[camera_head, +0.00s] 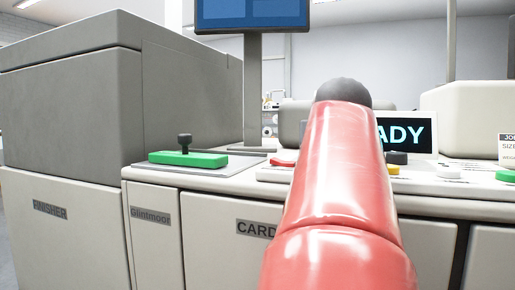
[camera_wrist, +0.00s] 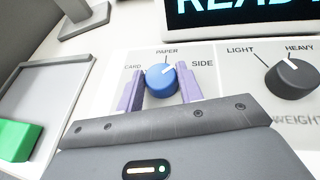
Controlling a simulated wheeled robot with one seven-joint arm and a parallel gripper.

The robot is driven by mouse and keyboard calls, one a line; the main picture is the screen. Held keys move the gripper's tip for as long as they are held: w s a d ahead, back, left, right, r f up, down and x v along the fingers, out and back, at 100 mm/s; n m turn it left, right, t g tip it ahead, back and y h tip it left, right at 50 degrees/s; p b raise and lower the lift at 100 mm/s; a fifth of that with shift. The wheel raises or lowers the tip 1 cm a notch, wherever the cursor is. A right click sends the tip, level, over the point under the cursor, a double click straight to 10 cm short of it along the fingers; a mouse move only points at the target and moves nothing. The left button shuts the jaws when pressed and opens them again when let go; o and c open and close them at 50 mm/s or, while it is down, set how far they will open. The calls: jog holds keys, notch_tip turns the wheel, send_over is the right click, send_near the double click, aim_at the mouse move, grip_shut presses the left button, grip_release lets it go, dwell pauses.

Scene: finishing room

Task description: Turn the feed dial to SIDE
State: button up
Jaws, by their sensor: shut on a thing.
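The blue feed dial (camera_wrist: 159,82) is on a white panel in the wrist view, with the labels CARD at its left, PAPER above and SIDE at its right. Its white mark points up and to the right, between PAPER and SIDE. My gripper (camera_wrist: 160,76) has one purple finger on each side of the dial and is shut on it. In the head view my red arm hides the dial and my gripper.
A dark weight dial (camera_wrist: 292,79) marked LIGHT and HEAVY is close by on the right. A screen (camera_head: 405,132) stands behind the panel. A green block (camera_head: 188,159) with a black knob is on a tray at the left. A monitor post (camera_head: 253,90) rises behind.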

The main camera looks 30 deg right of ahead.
jog(key=o, duration=1)
jog(key=v, duration=0.8)
jog(key=shift+w, duration=0.1)
jog(key=shift+d, duration=0.1)
